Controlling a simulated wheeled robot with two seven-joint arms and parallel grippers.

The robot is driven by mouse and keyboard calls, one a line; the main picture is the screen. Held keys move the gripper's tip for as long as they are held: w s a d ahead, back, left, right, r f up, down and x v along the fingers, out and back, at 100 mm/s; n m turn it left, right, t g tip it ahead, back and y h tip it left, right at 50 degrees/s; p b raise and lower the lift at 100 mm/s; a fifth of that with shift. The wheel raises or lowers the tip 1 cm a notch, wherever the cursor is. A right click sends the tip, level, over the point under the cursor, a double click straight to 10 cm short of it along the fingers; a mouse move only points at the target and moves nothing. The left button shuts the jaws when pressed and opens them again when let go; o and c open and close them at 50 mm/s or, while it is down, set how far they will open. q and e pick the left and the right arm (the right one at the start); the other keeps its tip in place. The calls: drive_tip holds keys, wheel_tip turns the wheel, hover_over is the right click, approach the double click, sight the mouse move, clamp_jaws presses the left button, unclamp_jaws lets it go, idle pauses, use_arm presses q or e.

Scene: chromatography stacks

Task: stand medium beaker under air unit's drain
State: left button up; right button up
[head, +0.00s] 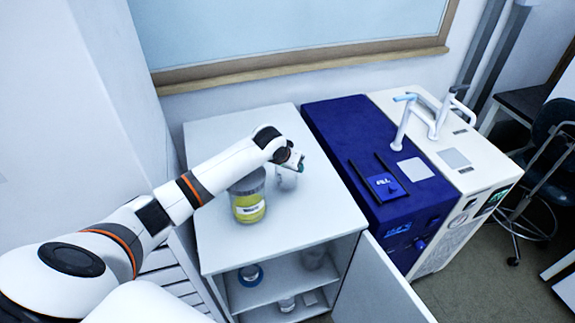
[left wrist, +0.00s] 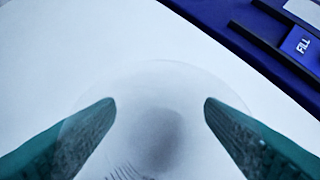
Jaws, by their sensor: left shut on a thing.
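A clear glass beaker (head: 287,179) stands at or just above the white cabinet's top. In the left wrist view the clear beaker (left wrist: 158,120) lies between my two green fingers, its round rim faint against the white. My left gripper (head: 297,162) is shut on it. A blue unit (head: 335,125) stands right of the cabinet, with a FILL panel (head: 384,187) on top. A white unit (head: 490,175) with upright pipes stands beyond it. I cannot tell which is the air unit, and no drain is clearly visible. My right gripper is out of view.
A jar of yellow contents (head: 248,205) with a label stands just left of the beaker, under my arm. The white cabinet top (head: 225,125) is otherwise clear. The cabinet's door (head: 385,285) hangs open, showing shelves with several items. A chair (head: 545,165) stands far right.

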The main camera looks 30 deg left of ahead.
use_arm(q)
drive_tip(key=shift+f, duration=0.65)
drive_tip(key=o, duration=0.6)
drive_tip(key=shift+f, duration=0.15)
drive_tip(key=o, duration=0.4)
